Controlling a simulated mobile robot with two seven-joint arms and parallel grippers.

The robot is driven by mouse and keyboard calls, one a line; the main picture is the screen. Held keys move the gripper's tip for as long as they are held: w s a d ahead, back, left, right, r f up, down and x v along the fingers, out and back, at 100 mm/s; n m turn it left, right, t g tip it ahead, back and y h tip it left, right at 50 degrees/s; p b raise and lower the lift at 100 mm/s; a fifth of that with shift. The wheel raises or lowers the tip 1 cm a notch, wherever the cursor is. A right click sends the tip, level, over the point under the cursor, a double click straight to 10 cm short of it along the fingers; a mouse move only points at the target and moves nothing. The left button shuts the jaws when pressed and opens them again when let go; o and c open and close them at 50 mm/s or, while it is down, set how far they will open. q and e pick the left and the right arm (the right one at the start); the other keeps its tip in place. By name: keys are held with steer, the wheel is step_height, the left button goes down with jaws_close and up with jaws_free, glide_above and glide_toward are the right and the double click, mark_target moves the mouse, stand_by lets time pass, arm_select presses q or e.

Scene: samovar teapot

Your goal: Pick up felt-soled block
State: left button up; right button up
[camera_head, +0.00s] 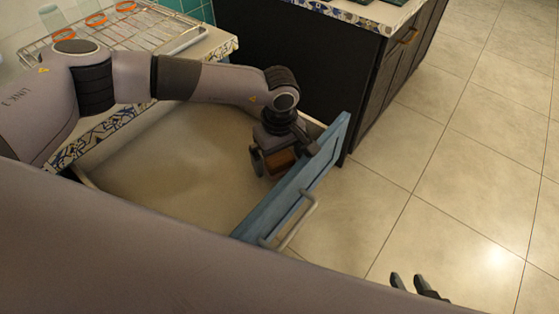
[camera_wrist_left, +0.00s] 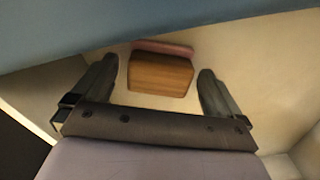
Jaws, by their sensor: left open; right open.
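The felt-soled block (camera_head: 279,162) is a brown wooden block in the open drawer, close behind the drawer's blue front. In the left wrist view the block (camera_wrist_left: 160,76) shows wood grain and a reddish layer along its far edge. My left gripper (camera_head: 276,166) is down in the drawer at the block. In the left wrist view its two fingers are apart, one on each side of the block, with gaps between. My right gripper (camera_head: 418,284) shows only as dark fingertips at the bottom right of the head view, apart and empty, over the floor.
The drawer (camera_head: 190,150) is pulled out, and its pale bottom looks otherwise bare. Its blue front (camera_head: 300,185) with a metal handle (camera_head: 290,222) stands close to my left gripper. A counter with a wire rack (camera_head: 110,28) is behind my left arm. A dark cabinet (camera_head: 300,60) stands beyond.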

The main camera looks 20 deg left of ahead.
mark_target(280, 157)
arm_select(q)
steer(key=shift+f, duration=0.15)
steer(key=shift+c, duration=0.3)
steer(key=c, duration=1.1)
step_height(280, 157, up, 20)
steer(key=shift+r, duration=0.1)
steer(key=shift+o, duration=1.1)
